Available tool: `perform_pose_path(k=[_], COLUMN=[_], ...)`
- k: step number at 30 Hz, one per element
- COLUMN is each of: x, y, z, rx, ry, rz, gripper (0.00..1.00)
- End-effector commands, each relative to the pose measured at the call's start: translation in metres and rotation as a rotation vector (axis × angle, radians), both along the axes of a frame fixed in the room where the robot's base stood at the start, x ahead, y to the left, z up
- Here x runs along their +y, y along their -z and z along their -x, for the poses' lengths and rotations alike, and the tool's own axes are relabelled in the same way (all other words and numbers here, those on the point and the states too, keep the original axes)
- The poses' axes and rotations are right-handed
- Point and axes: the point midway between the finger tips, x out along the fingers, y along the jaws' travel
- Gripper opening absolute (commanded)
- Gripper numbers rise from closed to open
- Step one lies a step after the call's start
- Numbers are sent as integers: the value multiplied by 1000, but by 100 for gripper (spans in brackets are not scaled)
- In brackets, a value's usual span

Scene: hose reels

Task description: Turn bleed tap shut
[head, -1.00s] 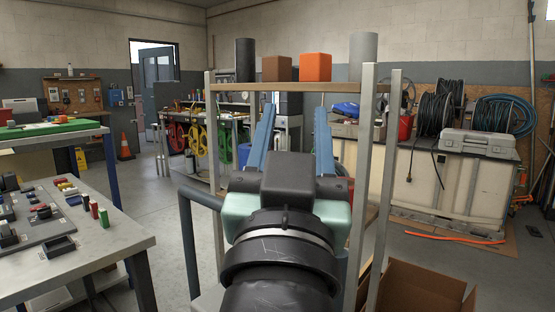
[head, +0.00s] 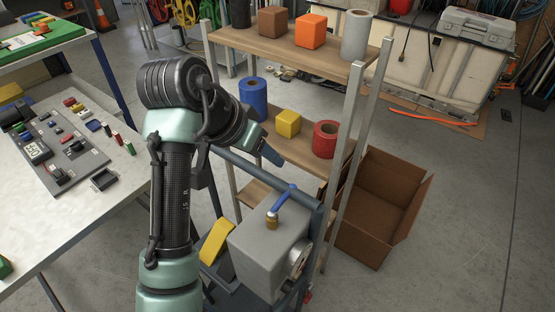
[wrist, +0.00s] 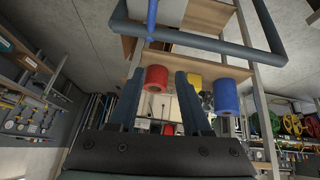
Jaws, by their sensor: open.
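The bleed tap (head: 283,203) has a blue lever on a brass stem and stands on top of a grey box-shaped unit (head: 258,250) with a dark tubular frame. The lever slants in the head view. My gripper (head: 268,152) is up and behind the tap, apart from it, with its blue fingers seen side-on. In the wrist view my gripper (wrist: 160,78) has its two fingers spread with nothing held. The blue lever (wrist: 152,18) shows at the top of that view, beyond the fingertips.
A shelf rack (head: 300,148) stands behind the unit, holding blue and red rolls and a yellow block, with more blocks above. The unit's frame tube (wrist: 255,48) crosses the wrist view. An open cardboard box (head: 385,205) is at right; a workbench (head: 75,215) is at left.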

Motion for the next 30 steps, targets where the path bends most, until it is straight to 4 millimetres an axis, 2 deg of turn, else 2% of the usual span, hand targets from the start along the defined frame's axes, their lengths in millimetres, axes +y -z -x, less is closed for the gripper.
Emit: perform_pose_path(k=[1, 6, 11, 30], x=[8, 20, 21, -20], y=[-15, -17, -9, 90], z=[8, 28, 33, 11], rx=[59, 183, 216, 215], ry=[15, 62, 77, 75], rz=[-4, -7, -4, -5], gripper=[48, 48, 48, 48])
